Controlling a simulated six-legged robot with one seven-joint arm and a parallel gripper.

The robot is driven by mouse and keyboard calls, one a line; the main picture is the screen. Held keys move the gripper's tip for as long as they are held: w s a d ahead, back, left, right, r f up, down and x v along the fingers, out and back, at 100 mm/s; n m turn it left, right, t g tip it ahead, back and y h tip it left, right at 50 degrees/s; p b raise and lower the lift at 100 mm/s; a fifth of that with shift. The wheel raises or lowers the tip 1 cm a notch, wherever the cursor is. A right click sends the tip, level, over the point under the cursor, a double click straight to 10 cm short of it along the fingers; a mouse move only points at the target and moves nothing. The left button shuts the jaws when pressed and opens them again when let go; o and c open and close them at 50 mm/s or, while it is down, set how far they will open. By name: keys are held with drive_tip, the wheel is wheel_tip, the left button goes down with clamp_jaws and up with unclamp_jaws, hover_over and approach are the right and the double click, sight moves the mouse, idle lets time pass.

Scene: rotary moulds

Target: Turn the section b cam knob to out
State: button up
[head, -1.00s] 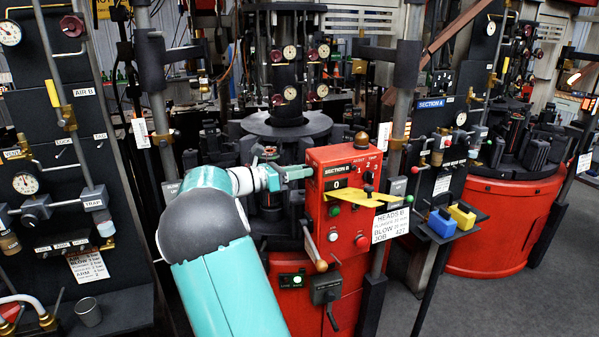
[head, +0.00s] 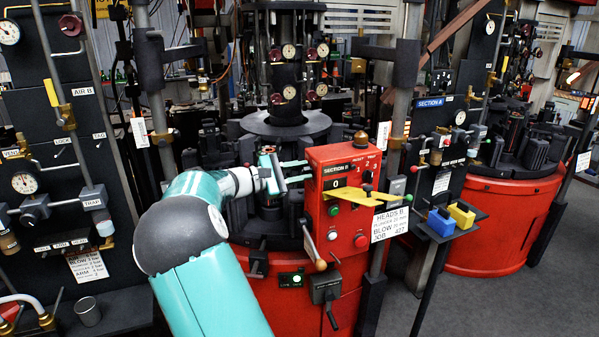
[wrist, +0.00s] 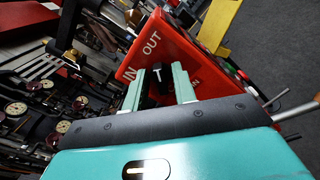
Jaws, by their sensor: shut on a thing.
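The section B box (head: 340,215) is red, with a black SECTION B plate on its front. In the wrist view its side face (wrist: 177,50) carries the words IN and OUT. A black cam knob (wrist: 158,92) with a white mark sits on that face. The mark points towards the top of the picture, roughly at OUT; its exact setting I cannot tell. My gripper (wrist: 167,78) has a teal finger on each side of the knob and is shut on it. In the head view my gripper (head: 296,165) reaches the box's left side, and the knob is hidden.
A yellow bar (head: 348,195) crosses the front of the box. A wooden-handled lever (head: 318,260) hangs at its lower left. The dark mould machine (head: 280,125) stands behind my gripper. A black valve panel (head: 60,190) is at left. Grey floor is open at right.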

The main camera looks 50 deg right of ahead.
drive_tip(key=shift+m, duration=0.6)
drive_tip(key=o, duration=0.6)
drive_tip(key=shift+o, duration=0.2)
drive_tip(key=v, duration=1.4)
drive_tip(key=shift+s, duration=0.15)
